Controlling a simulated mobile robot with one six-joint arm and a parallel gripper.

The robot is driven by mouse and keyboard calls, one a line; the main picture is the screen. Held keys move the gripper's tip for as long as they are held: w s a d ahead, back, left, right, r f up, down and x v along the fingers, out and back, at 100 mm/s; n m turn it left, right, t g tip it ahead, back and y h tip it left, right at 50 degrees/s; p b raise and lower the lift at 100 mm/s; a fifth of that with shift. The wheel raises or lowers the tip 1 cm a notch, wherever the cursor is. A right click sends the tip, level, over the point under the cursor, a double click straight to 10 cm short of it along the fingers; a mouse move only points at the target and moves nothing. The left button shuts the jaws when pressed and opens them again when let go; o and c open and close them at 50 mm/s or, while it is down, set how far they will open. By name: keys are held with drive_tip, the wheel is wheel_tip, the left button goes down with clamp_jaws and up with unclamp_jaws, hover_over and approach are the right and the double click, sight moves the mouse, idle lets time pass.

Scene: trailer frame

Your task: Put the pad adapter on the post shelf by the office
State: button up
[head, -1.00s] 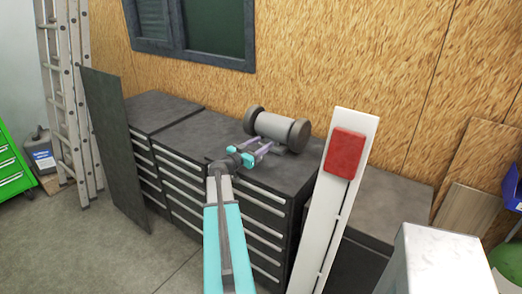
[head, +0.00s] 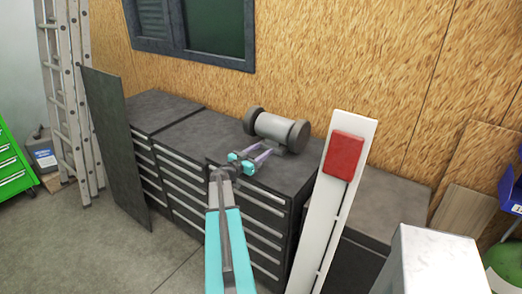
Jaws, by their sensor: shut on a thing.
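My gripper (head: 256,158), with cyan and purple fingers, is over the top of the dark drawer cabinet (head: 225,143), just in front of the grey bench grinder (head: 276,128). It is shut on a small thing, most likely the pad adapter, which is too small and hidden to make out. I cannot tell whether it touches the cabinet top. No post shelf or office is recognisable in this view.
The grinder stands close behind my gripper, against the wooden wall. A dark upright panel (head: 112,145) and ladders (head: 72,100) stand left of the cabinets. A green tool chest (head: 12,165) is at the far left. The floor in front (head: 120,245) is clear.

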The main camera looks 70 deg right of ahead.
drive_tip(key=shift+f+b, duration=0.1)
drive_tip(key=shift+b, duration=0.25)
drive_tip(key=o, duration=1.5)
drive_tip(key=shift+c, duration=0.2)
drive_tip(key=shift+p, duration=0.35)
drive_tip(key=b+v, duration=0.4)
drive_tip(key=v, duration=0.6)
drive_tip(key=shift+a, duration=0.15)
drive_tip(key=shift+b+v, duration=0.4)
drive_tip(key=shift+v, duration=0.55)
